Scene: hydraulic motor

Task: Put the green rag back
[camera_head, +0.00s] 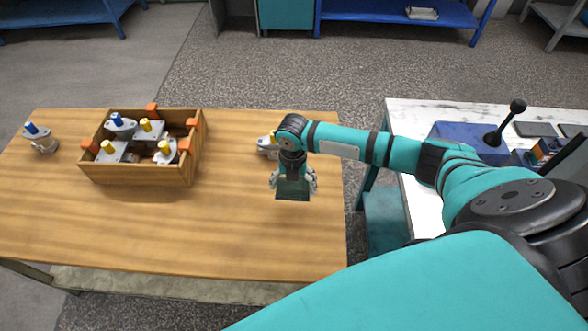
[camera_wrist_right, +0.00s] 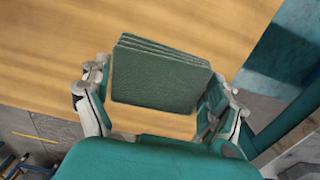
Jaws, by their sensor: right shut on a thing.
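The green rag (camera_head: 293,189) is a folded, dark green square with several layers. In the head view it is at my right gripper (camera_head: 294,183), over the right end of the wooden table (camera_head: 190,235). The right wrist view shows the rag (camera_wrist_right: 158,78) between the two fingers of my right gripper (camera_wrist_right: 155,100), which is shut on it. Table surface shows around the rag; I cannot tell how high above the table it is. My left gripper is not in view.
A wooden crate (camera_head: 135,175) with several motors stands at the table's left. One motor (camera_head: 42,138) stands left of it; another (camera_head: 267,145) is behind my right gripper. A white workbench (camera_head: 420,200) with a blue box (camera_head: 470,143) stands right, across a gap. The table's front is clear.

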